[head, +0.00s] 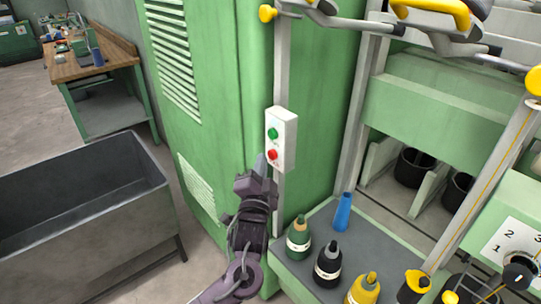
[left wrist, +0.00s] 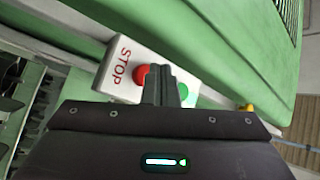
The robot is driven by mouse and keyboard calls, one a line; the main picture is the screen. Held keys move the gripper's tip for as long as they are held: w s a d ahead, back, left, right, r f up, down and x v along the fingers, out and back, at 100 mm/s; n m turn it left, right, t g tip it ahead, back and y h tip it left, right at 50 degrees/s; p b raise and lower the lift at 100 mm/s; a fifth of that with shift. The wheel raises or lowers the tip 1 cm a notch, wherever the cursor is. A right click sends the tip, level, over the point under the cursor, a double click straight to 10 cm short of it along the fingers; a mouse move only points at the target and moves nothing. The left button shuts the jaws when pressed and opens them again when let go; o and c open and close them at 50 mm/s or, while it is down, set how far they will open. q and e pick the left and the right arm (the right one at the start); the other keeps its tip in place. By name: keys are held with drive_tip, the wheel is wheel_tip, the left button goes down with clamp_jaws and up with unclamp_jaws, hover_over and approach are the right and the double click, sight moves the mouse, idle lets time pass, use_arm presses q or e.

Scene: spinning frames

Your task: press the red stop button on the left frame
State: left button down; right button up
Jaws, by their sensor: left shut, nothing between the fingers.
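The red stop button (head: 272,154) sits on the lower part of a white control box (head: 288,140) fixed to the post of the green frame. A green button (head: 272,133) is above it. In the left wrist view the red button (left wrist: 141,75) shows beside the word STOP, partly covered by my fingers. My left gripper (head: 260,163) is shut and empty, its tips just left of and slightly below the red button. In the left wrist view the fingertips (left wrist: 160,72) overlap the button's edge; I cannot tell whether they touch it. My right gripper is not in view.
A grey metal bin (head: 80,190) stands at the left. A wooden workbench (head: 95,62) is behind it. A numbered dial panel (head: 515,245) is at the right.

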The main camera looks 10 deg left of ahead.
use_arm(q)
drive_tip(key=shift+w+d, duration=0.2)
drive_tip(key=shift+w, duration=0.05)
drive_tip(key=shift+w+d, duration=0.3)
drive_tip(key=shift+w, duration=0.1)
idle(0.8)
drive_tip(key=shift+s, duration=0.1)
drive_tip(key=shift+s+a+p, duration=0.55)
drive_tip(key=shift+s, duration=0.1)
drive_tip(key=s+a+p, duration=0.1)
drive_tip(key=s, duration=0.1)
drive_tip(key=s+a+p, duration=0.1)
drive_tip(key=s+a, duration=0.1)
drive_tip(key=shift+p, duration=0.3)
idle(0.8)
